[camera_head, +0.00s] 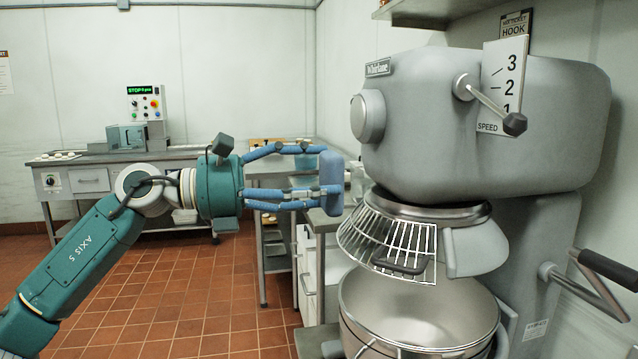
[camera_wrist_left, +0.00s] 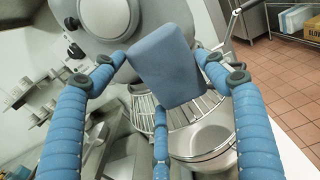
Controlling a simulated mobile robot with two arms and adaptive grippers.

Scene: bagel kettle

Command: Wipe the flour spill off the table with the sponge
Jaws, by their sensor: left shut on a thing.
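My left gripper (camera_head: 312,172) reaches in from the left, level with the mixer head. Its blue fingers are closed on a blue-grey block, which looks like the sponge (camera_head: 331,183). The sponge is held upright in the air, just left of the mixer. In the left wrist view the sponge (camera_wrist_left: 167,66) is tilted between the fingertips, with the mixer behind it. No flour spill can be made out. A table (camera_head: 270,170) stands behind the gripper, and much of its top is hidden. My right gripper is not in view.
The large grey mixer (camera_head: 500,125) fills the right side, with a wire guard (camera_head: 385,240) above its steel bowl (camera_head: 420,305). A steel bench (camera_head: 95,160) with a control box (camera_head: 146,103) stands at the back left. The tiled floor (camera_head: 190,290) in the middle is clear.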

